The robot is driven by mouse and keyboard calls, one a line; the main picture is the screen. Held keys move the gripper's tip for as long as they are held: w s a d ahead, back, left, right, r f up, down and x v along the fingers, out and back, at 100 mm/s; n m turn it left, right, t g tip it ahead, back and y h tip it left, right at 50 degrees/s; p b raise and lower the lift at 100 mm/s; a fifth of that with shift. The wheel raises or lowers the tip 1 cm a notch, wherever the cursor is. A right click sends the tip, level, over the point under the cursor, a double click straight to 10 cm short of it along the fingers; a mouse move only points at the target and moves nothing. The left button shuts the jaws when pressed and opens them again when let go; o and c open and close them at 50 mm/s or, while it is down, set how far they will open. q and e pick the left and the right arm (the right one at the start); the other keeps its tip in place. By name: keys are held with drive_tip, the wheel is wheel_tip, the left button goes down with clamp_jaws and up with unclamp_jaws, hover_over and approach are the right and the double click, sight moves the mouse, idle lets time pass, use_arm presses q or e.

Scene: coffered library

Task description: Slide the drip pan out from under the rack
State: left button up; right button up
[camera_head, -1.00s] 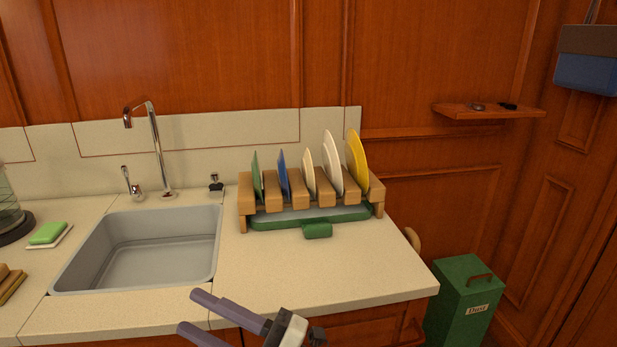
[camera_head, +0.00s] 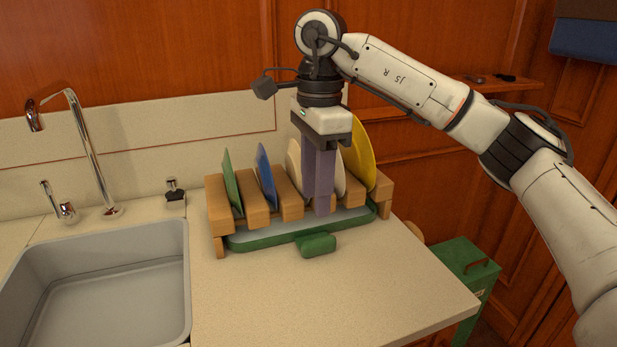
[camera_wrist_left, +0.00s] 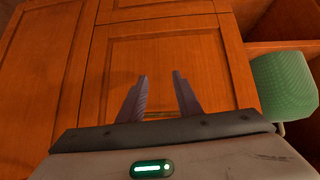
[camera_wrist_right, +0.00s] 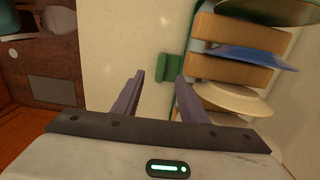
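The drip pan (camera_head: 262,241) has a green rim and pale inside. It lies on the counter under the wooden rack (camera_head: 217,214). Its green handle (camera_head: 318,244) sticks out in front; in the right wrist view the handle (camera_wrist_right: 172,68) shows near the right-hand fingertip. My right gripper (camera_head: 320,208) is open and empty, pointing down in front of the rack, above and behind the handle in the head view; its fingers hide part of the rack and plates. My left gripper (camera_wrist_left: 160,76) is open and empty, facing a wooden cabinet door; the head view does not show it.
The rack holds a green plate (camera_head: 231,183), a blue plate (camera_head: 266,176), pale plates (camera_head: 294,163) and a yellow plate (camera_head: 358,158). A sink (camera_head: 105,290) lies left. Counter (camera_head: 270,300) in front of the pan is clear. A green bin (camera_head: 470,268) stands right, below the counter.

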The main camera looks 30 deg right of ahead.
sight(319, 240)
drive_tip(key=f, duration=0.6)
drive_tip(key=d+f+b, duration=0.1)
drive_tip(key=f, duration=0.2)
drive_tip(key=shift+f, duration=0.35)
drive_tip(key=shift+c, duration=0.4)
clamp_jaws()
